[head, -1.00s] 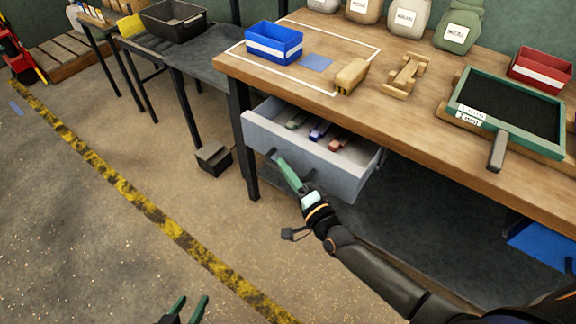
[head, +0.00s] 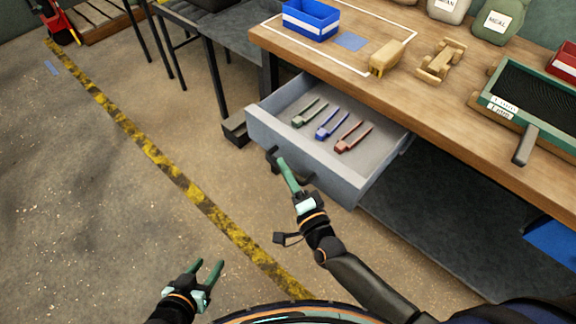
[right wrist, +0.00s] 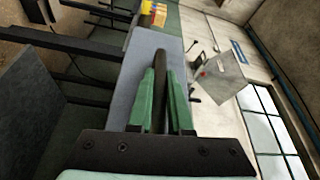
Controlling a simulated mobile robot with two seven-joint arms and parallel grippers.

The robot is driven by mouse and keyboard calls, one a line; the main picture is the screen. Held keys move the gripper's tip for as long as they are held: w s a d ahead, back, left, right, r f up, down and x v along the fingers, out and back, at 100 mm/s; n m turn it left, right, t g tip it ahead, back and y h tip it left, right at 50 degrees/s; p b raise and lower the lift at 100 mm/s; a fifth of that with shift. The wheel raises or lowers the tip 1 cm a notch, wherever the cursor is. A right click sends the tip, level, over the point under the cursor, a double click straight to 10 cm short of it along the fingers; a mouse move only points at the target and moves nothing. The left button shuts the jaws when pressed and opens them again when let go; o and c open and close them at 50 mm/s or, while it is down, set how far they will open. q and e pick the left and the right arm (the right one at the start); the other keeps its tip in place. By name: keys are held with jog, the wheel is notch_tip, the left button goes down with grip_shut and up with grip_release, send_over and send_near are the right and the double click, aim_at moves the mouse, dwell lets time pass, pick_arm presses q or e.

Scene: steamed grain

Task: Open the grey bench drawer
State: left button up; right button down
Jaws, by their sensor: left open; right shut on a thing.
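The grey bench drawer (head: 310,158) is pulled well out from under the wooden bench top. Inside it lie a green clip-like tool (head: 310,114), a blue one (head: 333,123) and a red one (head: 353,137). My right gripper (head: 283,166) is at the drawer's front, shut on its dark handle (head: 306,178). In the right wrist view the green fingers (right wrist: 160,100) close on the dark bar beside the grey drawer front (right wrist: 140,62). My left gripper (head: 209,271) is open and empty above the floor, away from the drawer.
The bench top (head: 440,108) holds a blue bin (head: 311,20), wooden pieces (head: 440,60) and a green-framed sieve (head: 530,100). A dark block (head: 235,131) stands by the bench leg.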

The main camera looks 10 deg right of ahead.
jog(key=c, duration=0.8)
grip_release()
jog(key=shift+c, duration=0.2)
pick_arm(q)
jog(key=shift+s, duration=0.2)
pick_arm(e)
jog(key=shift+s, duration=0.15)
